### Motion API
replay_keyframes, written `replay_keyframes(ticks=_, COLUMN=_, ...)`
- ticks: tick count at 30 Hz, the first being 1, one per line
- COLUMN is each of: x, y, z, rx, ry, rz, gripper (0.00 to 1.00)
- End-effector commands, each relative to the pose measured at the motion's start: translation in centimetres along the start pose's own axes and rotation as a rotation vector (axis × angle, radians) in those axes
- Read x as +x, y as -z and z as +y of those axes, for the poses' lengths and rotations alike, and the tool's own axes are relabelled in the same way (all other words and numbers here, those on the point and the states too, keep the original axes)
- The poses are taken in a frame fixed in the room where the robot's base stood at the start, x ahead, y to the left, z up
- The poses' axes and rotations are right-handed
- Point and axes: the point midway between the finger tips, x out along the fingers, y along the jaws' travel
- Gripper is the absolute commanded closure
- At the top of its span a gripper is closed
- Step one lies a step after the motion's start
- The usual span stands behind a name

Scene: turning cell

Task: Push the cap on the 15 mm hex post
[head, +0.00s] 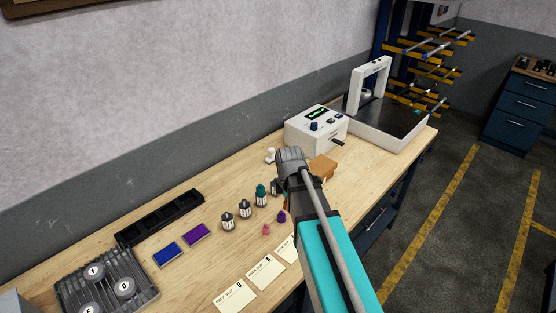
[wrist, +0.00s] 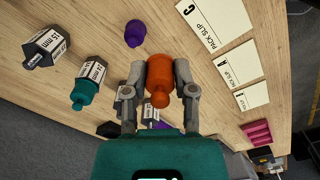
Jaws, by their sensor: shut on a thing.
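My gripper (wrist: 158,90) is shut on an orange cap (wrist: 160,72), its fingers on either side of it; it is held above the table. Another labelled post (wrist: 151,126) is partly hidden below my gripper.
A purple cap (head: 282,216) and a pink cap (head: 266,229) lie loose on the table. Another dark post (head: 228,222) stands at the left end of the row. Pack slips (head: 265,272) lie along the front edge. A white instrument (head: 316,128) stands behind my gripper.

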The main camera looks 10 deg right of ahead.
Motion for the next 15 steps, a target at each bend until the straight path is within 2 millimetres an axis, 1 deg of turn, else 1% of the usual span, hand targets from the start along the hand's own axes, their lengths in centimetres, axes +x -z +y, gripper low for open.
replay_keyframes(ticks=5, x=-0.4, y=0.0, z=1.4, rx=0.01, ry=-0.001, rz=0.0, gripper=0.8)
replay_keyframes(ticks=8, x=-0.9, y=0.1, z=3.2, rx=0.024, ry=-0.002, rz=0.0, gripper=0.8)
replay_keyframes(ticks=11, x=-1.6, y=0.2, z=5.7, rx=0.046, ry=-0.003, rz=0.0, gripper=0.8)
replay_keyframes(ticks=15, x=-2.6, y=0.5, z=9.8, rx=0.082, ry=-0.005, rz=0.0, gripper=0.8)
